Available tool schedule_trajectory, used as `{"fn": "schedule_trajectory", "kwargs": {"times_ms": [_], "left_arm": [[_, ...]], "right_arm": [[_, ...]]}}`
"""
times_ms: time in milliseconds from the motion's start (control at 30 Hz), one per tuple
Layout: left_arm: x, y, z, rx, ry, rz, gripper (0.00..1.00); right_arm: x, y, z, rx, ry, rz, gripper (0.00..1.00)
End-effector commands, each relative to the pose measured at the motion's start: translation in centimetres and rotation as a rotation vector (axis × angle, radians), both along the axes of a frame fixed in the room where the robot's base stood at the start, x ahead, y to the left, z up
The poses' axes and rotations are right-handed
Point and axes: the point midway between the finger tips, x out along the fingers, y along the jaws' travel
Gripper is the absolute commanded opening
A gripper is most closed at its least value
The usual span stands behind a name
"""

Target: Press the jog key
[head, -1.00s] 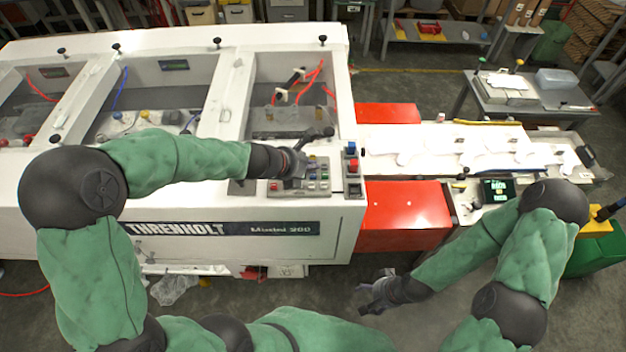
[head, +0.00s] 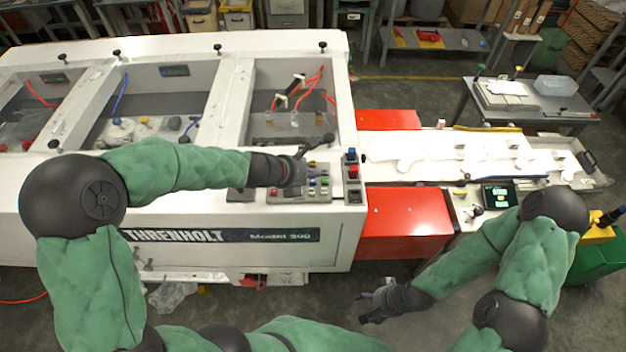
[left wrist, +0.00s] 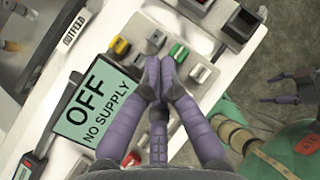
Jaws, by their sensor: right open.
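The key panel (head: 318,189) with small coloured keys sits at the front right of the white machine. My left gripper (head: 302,176) is over this panel in the head view and hides part of it. In the left wrist view its fingers (left wrist: 160,66) are together and empty, among the keys. A yellow key (left wrist: 119,47), a green key (left wrist: 179,52), a grey key (left wrist: 200,73) and a red key (left wrist: 131,160) show around them. No key label is readable, so I cannot tell which is the jog key or whether the fingertips touch one. My right gripper (head: 370,306) is open and empty, away from the machine.
A display (left wrist: 92,113) reading "OFF NO SUPPLY" lies beside the keys. A dark lever (head: 316,144) stands just behind my left gripper. A switch box (head: 352,172) with blue and red buttons is to the right. Red covers (head: 405,222) and a white conveyor lie further right.

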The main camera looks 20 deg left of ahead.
Motion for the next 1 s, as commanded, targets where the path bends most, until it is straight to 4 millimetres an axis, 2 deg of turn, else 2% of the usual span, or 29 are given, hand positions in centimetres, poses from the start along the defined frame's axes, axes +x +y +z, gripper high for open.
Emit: {"fn": "schedule_trajectory", "kwargs": {"times_ms": [533,1000], "left_arm": [[0.0,0.0,-0.03,0.0,0.0,0.0,0.0],[-0.02,-0.01,-0.84,0.0,0.0,0.0,0.0]], "right_arm": [[0.0,0.0,-0.03,0.0,0.0,0.0,0.72],[-0.01,0.01,-0.78,0.0,0.0,0.0,0.72]]}}
